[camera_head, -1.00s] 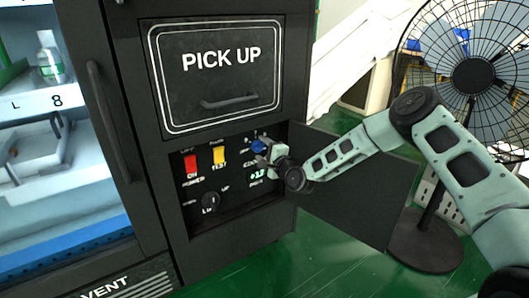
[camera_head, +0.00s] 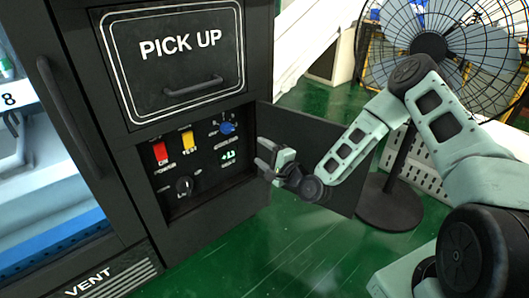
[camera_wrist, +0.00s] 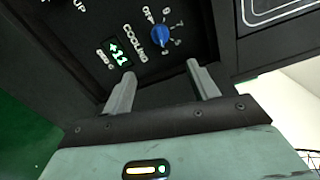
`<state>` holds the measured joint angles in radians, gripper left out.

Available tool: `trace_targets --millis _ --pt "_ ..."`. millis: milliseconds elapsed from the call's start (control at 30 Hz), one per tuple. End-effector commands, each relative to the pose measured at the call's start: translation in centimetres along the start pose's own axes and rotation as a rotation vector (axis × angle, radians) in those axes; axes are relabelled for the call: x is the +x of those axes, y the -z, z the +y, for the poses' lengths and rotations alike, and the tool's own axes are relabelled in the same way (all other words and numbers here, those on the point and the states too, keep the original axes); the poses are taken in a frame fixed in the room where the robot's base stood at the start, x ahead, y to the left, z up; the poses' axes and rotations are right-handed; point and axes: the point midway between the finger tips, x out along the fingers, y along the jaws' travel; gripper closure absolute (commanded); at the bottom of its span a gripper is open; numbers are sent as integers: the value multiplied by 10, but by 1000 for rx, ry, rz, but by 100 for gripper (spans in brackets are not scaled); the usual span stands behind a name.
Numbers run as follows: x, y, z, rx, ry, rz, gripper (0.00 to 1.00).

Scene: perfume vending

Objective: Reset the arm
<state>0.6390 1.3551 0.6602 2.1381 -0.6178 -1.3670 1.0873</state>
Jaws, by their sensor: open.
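My gripper (camera_head: 266,157) is open and empty in the head view, in front of the right side of the control panel (camera_head: 206,171). It is apart from the blue cooling knob (camera_head: 227,128), which sits up and to the left of it. In the wrist view my two fingers (camera_wrist: 160,82) stand apart with nothing between them. The blue knob (camera_wrist: 160,36) and the green lit display (camera_wrist: 117,52) show beyond the fingertips.
The open panel door (camera_head: 306,141) stands behind my gripper and forearm. A red switch (camera_head: 160,153), a yellow switch (camera_head: 188,141) and a black dial (camera_head: 184,186) are on the panel. The pick-up drawer (camera_head: 180,58) is above. A black fan (camera_head: 428,45) stands at the right. Green floor (camera_head: 270,250) is clear in front.

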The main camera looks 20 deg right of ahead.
Motion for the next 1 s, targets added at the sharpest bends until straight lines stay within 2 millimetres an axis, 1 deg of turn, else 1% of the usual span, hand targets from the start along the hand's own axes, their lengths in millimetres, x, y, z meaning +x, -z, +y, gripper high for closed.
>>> trace_targets --millis 133,567,667,767,867,900,967,1000 --pt "-6 -1 0 1 0 -1 41" --pt "-6 0 0 0 0 -1 41" --pt "-4 -8 0 -27 -24 -23 41" --pt "1 -30 0 -122 -103 -94 41" --pt "1 -67 3 -284 -233 -211 41" --pt "-1 -82 4 -360 -292 -263 41" --pt "-7 -104 5 -478 -377 -343 41" --pt "-14 -118 6 -552 -431 -393 41"
